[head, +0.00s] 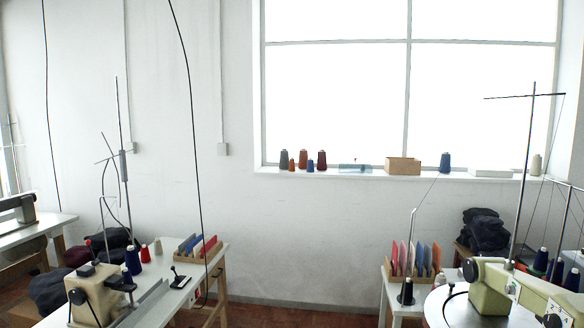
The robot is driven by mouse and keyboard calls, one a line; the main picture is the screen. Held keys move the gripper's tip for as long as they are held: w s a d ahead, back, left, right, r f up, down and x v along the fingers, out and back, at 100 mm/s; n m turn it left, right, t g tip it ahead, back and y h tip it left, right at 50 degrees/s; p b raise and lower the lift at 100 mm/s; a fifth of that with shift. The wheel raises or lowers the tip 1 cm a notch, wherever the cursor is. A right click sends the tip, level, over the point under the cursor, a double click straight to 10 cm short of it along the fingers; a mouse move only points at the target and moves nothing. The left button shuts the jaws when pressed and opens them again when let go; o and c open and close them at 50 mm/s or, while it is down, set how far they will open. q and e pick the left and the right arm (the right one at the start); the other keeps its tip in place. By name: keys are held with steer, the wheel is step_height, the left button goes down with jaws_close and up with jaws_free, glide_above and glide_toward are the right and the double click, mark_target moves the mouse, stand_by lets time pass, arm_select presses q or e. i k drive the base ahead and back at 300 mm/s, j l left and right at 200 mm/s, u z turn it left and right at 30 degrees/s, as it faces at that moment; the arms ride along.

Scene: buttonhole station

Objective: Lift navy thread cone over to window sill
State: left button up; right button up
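A navy thread cone (133,261) stands upright on the left sewing table (212,252), behind the beige sewing machine (92,291). More dark navy cones (541,262) stand by the right-hand machine. The window sill (430,175) runs below the bright window at the back. A blue cone (445,163) stands upright on its right part. Neither of my grippers shows in the head view.
The sill also holds grey, orange, maroon and small blue cones at left, a cardboard box (403,166) and a white cone (536,165). A rack of coloured pieces (198,247) sits on the left table. Thin thread stands and hanging cables rise nearby. Floor shows between the tables.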

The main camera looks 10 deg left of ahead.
mark_target(127, 273)
steer(key=u, duration=1.4)
steer(key=i+l+u, duration=0.15)
steer(key=u, duration=0.8)
steer(key=i+l+u, duration=0.3)
steer(key=l, duration=0.2)
steer(key=l+u, duration=0.25)
steer(key=l, duration=0.2)
steer(key=i+l+u, duration=0.1)
steer(key=l+u, duration=0.2)
steer(key=l, duration=0.25)
steer(key=l+u, duration=0.25)
steer(key=l, duration=3.15)
